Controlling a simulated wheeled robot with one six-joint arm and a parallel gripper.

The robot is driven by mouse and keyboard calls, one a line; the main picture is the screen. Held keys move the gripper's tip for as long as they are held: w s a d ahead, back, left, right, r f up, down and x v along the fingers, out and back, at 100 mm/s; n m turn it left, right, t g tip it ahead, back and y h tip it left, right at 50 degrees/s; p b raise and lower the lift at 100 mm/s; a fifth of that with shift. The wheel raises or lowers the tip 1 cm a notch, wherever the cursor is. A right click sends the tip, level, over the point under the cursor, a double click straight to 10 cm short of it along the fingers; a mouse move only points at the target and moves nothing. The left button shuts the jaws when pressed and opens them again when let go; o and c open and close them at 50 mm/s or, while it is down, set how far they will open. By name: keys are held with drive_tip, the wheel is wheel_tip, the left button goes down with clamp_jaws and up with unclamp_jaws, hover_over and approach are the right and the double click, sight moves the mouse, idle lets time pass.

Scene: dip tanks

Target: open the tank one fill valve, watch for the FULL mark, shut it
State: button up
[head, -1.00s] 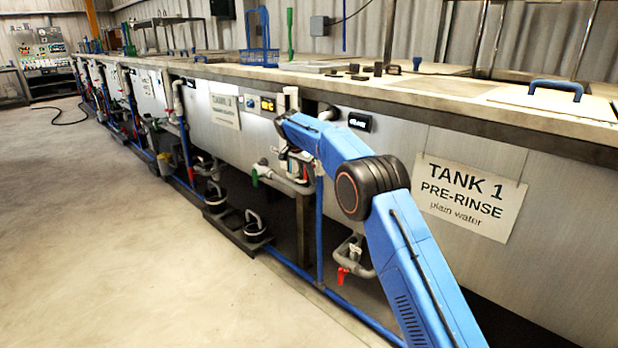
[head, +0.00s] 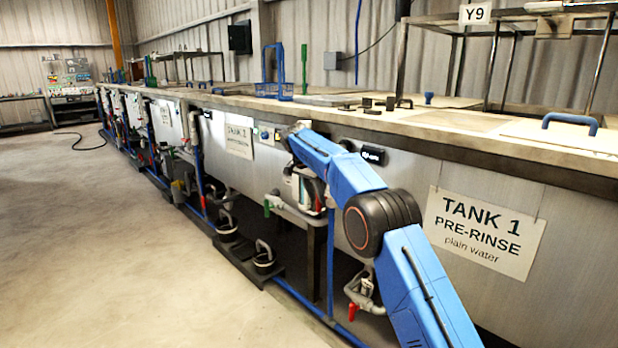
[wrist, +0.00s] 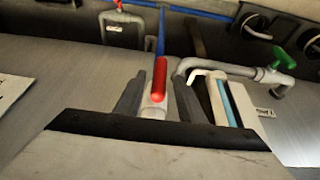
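In the wrist view a red lever (wrist: 159,78) on a pale valve body (wrist: 154,106) lies between the two dark fingers of my gripper (wrist: 161,88). The fingers stand apart, with a gap showing on each side of the lever. To the right is a white-framed gauge (wrist: 231,103) with a light-blue strip; I cannot read a FULL mark on it. In the head view tank one (head: 405,178) carries its PRE-RINSE sign (head: 484,232).
A grey pipe with a green handle (wrist: 285,58) runs close to the gauge. Low under the tank is a red-handled pipe fitting (head: 352,312). A small dark display (head: 373,155) is on the tank wall.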

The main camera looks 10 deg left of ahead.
drive_tip(key=v, duration=0.9)
drive_tip(key=shift+r, duration=0.3)
